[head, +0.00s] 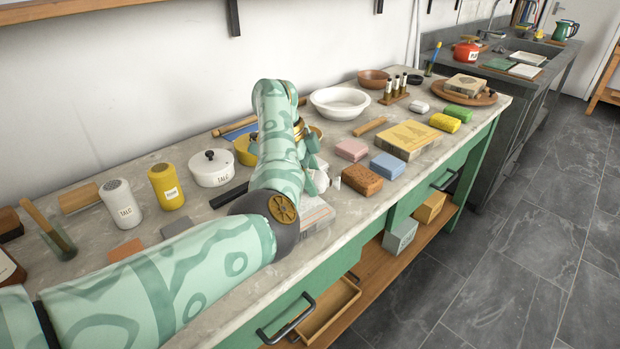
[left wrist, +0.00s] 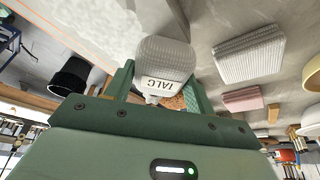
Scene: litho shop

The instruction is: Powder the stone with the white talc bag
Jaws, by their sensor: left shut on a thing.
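My left gripper (head: 318,178) is low over the middle of the table, partly hidden by my own arm in the head view. In the left wrist view the gripper (left wrist: 158,88) is shut on a pale white bag (left wrist: 166,58) with a label reading TALC, upside down. Only a small white bit of the bag (head: 335,184) seems to show in the head view. A pale stone with printed lines (head: 318,214) lies beside my forearm, mostly hidden by it. A yellowish stone with a drawing (head: 408,138) lies further right. I cannot tell whether the bag touches anything.
Brown (head: 362,180), blue (head: 387,166) and pink (head: 352,150) blocks lie near the gripper. A white lidded TALC pot (head: 211,168), a white TALC shaker (head: 120,203) and a yellow shaker (head: 167,187) stand left. A white bowl (head: 340,103) is behind. The table's front edge is close.

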